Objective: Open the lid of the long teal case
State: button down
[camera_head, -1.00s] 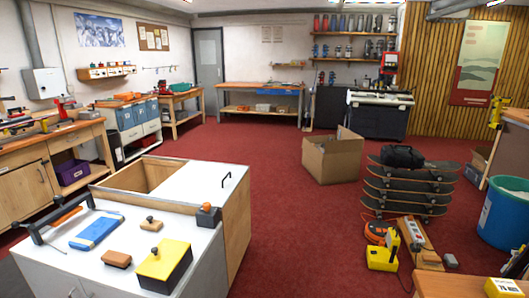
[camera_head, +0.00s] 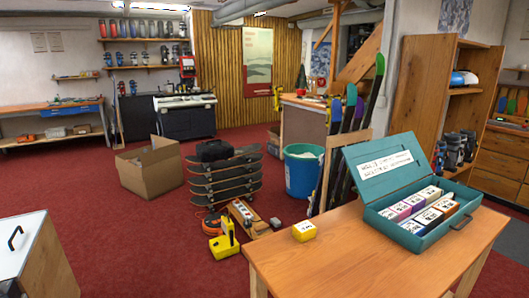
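The long teal case (camera_head: 409,236) stands on a wooden table at the lower right. Its lid (camera_head: 384,168) is raised and leans back, with a white handwritten label on its inner side. Several small boxes (camera_head: 428,212) with white labels and coloured sides stand in a row inside the case. A handle shows on the case's right front side. My gripper is not in view.
The wooden table (camera_head: 330,262) has a bare front area and a small yellow box (camera_head: 304,231) at its left edge. A blue bin (camera_head: 301,172), stacked skateboards (camera_head: 223,178), a cardboard box (camera_head: 150,168) and a yellow tool (camera_head: 224,241) stand on the red floor. Skis lean behind the table.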

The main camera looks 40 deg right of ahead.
aim_at(379, 168)
jog(key=i+j+u, duration=0.25)
jog(key=i, duration=0.25)
jog(key=i+j+u, duration=0.25)
jog(key=i, duration=0.25)
jog(key=i+j+z, duration=0.15)
jog(key=i, duration=0.3)
jog(key=i+j+z, duration=0.15)
jog(key=i, duration=0.3)
jog(key=i+l+z, duration=0.2)
jog(key=i+z, duration=0.55)
jog(key=i, duration=0.25)
jog(key=i+j+z, duration=0.1)
jog(key=i+z, duration=0.3)
jog(key=i, duration=0.15)
jog(key=i+z, duration=0.4)
jog(key=i, duration=0.25)
jog(key=i+j+z, duration=0.25)
jog(key=i+z, duration=0.15)
jog(key=i, duration=0.2)
